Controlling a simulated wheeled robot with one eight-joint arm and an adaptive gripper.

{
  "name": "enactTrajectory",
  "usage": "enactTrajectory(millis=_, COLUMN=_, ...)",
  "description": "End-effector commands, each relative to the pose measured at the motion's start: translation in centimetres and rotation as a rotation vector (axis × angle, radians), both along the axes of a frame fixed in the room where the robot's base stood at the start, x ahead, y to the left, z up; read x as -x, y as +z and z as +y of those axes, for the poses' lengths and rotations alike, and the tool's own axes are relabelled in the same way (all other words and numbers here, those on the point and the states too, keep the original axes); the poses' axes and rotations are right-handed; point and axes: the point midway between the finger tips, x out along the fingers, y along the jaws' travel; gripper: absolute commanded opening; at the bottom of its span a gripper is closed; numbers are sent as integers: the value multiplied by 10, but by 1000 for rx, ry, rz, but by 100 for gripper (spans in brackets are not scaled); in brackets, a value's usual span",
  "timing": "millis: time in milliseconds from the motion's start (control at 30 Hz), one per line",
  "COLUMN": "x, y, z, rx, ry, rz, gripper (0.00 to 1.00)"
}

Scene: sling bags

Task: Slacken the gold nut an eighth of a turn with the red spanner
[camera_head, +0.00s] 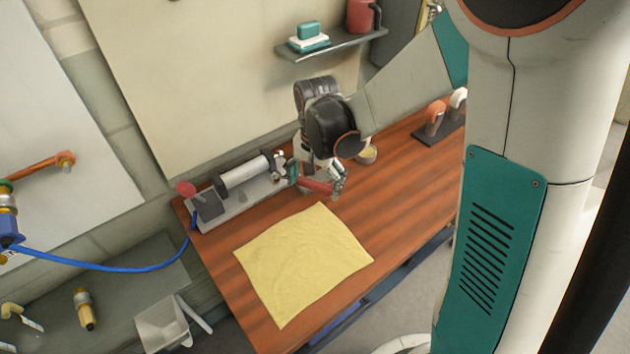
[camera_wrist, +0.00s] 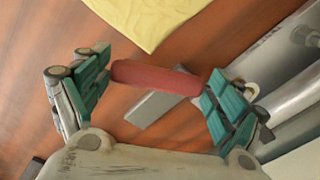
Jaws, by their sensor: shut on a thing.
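The red spanner's handle (camera_head: 316,185) is between the two fingers of my gripper (camera_head: 315,180), above the wooden bench beside the cylinder fixture. In the wrist view the red handle (camera_wrist: 155,78) reaches from one teal finger pad to the other, and my gripper (camera_wrist: 157,86) is shut on it. The spanner's jaw end cannot be made out. The gold nut cannot be picked out clearly; small fittings at the fixture's right end (camera_head: 278,163) are partly hidden by my gripper. A pale ring-like fitting (camera_wrist: 250,90) shows behind the right finger in the wrist view.
The fixture with a white cylinder (camera_head: 244,174) stands along the bench's wall side. A yellow cloth (camera_head: 303,262) covers the bench front. A small bowl (camera_head: 367,154) sits just right of my gripper, and a dark stand (camera_head: 440,132) is farther right. A shelf (camera_head: 330,45) hangs above.

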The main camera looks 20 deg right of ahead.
Motion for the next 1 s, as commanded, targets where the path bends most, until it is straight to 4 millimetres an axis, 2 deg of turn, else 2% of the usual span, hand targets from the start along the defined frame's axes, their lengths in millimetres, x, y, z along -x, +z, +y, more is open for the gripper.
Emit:
enactTrajectory(millis=600, x=0, y=-14, z=0, rx=0, ry=0, rz=0, gripper=37)
enactTrajectory(millis=1000, x=-1, y=-14, z=-1, rx=0, ry=8, rz=0, gripper=37)
